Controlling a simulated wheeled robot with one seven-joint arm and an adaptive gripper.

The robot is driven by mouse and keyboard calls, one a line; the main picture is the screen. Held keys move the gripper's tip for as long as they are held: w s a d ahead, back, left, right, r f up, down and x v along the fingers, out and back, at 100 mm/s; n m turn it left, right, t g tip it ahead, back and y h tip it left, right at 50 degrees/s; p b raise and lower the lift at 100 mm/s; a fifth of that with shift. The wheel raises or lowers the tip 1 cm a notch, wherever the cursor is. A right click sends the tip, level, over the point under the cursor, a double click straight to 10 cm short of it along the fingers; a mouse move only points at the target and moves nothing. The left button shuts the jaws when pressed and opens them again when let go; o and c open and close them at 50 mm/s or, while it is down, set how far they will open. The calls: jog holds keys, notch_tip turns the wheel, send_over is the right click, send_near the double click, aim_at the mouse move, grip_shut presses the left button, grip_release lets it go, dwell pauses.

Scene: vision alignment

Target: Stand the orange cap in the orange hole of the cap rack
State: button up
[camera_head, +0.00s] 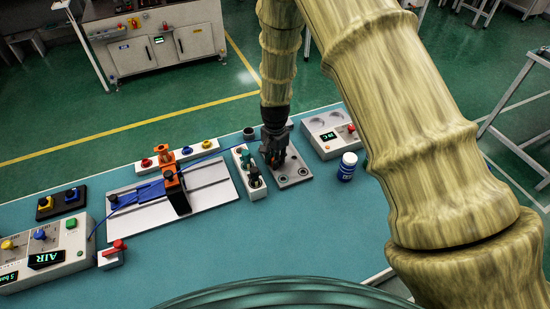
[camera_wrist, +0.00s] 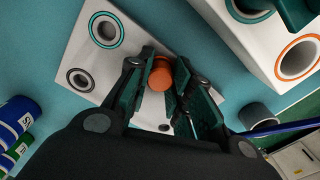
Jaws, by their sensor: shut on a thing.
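My gripper (camera_wrist: 170,88) is shut on the orange cap (camera_wrist: 160,74), which sits between the fingertips in the wrist view. In the head view, my gripper (camera_head: 274,158) is over a grey plate (camera_head: 297,181) with round ringed holes; the cap is mostly hidden there. The plate (camera_wrist: 68,55) lies below the cap in the wrist view. I cannot tell whether the cap touches it. A white rack (camera_wrist: 228,27) stands to the right, with an empty orange-ringed hole (camera_wrist: 298,57) and a teal-ringed hole (camera_wrist: 250,9). The rack (camera_head: 255,192) shows left of my gripper in the head view.
A teal part (camera_wrist: 300,10) rises above the rack. A dark cup (camera_head: 249,133) stands behind it. A blue-and-white bottle (camera_head: 347,166) and a white device (camera_head: 330,138) stand to the right. A white board with an orange clamp (camera_head: 172,181) lies left. The front table is clear.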

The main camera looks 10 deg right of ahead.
jog(key=o, duration=1.2)
jog(key=shift+f, duration=0.1)
jog(key=shift+r+p, duration=2.25)
jog(key=shift+r, duration=1.3)
jog(key=shift+s+f, duration=0.1)
